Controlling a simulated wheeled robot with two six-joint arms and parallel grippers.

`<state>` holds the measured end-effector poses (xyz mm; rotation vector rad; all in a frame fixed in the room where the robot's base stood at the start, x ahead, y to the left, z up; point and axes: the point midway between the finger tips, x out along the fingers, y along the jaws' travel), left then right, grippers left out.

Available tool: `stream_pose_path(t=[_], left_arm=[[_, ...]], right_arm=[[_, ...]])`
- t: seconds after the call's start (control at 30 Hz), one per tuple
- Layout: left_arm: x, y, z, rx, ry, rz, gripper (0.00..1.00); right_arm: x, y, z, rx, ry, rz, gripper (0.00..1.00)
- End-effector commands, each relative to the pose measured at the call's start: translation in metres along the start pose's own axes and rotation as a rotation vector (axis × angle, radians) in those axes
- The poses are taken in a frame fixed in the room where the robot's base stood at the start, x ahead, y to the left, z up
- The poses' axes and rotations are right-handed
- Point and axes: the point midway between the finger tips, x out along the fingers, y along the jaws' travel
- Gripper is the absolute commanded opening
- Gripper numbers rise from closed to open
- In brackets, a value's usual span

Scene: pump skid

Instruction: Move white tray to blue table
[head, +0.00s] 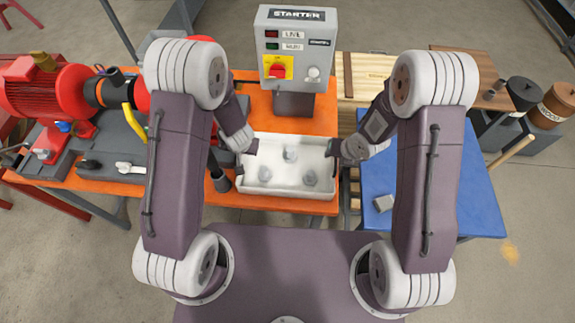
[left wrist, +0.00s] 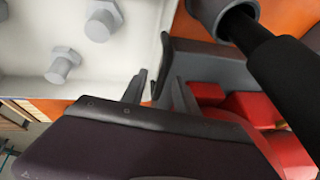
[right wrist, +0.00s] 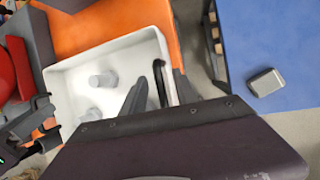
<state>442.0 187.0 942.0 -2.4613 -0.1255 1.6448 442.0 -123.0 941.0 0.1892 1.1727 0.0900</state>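The white tray (head: 262,190) sits on the orange table (head: 318,122) in front of the starter box. Three grey hex-headed pieces lie inside; one (left wrist: 63,65) shows in the left wrist view. My left gripper (head: 250,147) is at the tray's left wall, with its fingers (left wrist: 160,85) apart on either side of a dark grip on the wall. My right gripper (head: 334,150) is at the right wall, its fingers (right wrist: 160,80) also apart around a dark grip there. Gaps show beside both walls. The blue table (head: 440,205) stands to the right.
A small grey block (head: 383,203) lies on the blue table's near left part; most of its top is clear. The starter box (head: 293,45) stands behind the tray. A red pump motor (head: 45,90) is at left. A gap separates the two tables.

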Motion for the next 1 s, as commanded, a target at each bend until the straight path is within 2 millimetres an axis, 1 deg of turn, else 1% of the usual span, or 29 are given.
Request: stream_pose_path(t=[0.13, 0.37, 0.4, 0.47, 0.5, 0.53, 1.0], left_arm=[[0.0063, 0.0001, -0.0003, -0.001, 0.001, 0.0, 0.36], [0.0065, 0.0001, -0.0005, 0.0, 0.002, 0.0, 0.36], [0.0065, 0.0001, -0.0004, 0.0, 0.002, 0.0, 0.31], [0.0065, 0.0001, -0.0004, 0.0, 0.002, 0.0, 0.14], [0.0064, 0.0001, -0.0004, 0.0, 0.002, 0.0, 0.03], [0.0064, 0.0001, -0.0004, 0.0, 0.002, 0.0, 0.0], [0.0062, 0.0002, -0.0003, 0.0, 0.001, 0.0, 0.0]], right_arm=[[0.0062, -0.0001, -0.0002, 0.0, 0.0, 0.0, 0.36], [0.0066, -0.0001, -0.0001, 0.0, 0.0, 0.0, 0.36], [0.0065, -0.0001, -0.0001, 0.001, 0.0, 0.0, 0.3], [0.0065, -0.0001, -0.0001, 0.001, 0.0, 0.0, 0.14], [0.0065, -0.0001, -0.0002, 0.001, 0.0, 0.0, 0.02], [0.0064, -0.0001, -0.0002, 0.001, 0.0, 0.0, 0.0], [0.0063, -0.0001, -0.0002, 0.001, 0.0, 0.0, 0.0]])
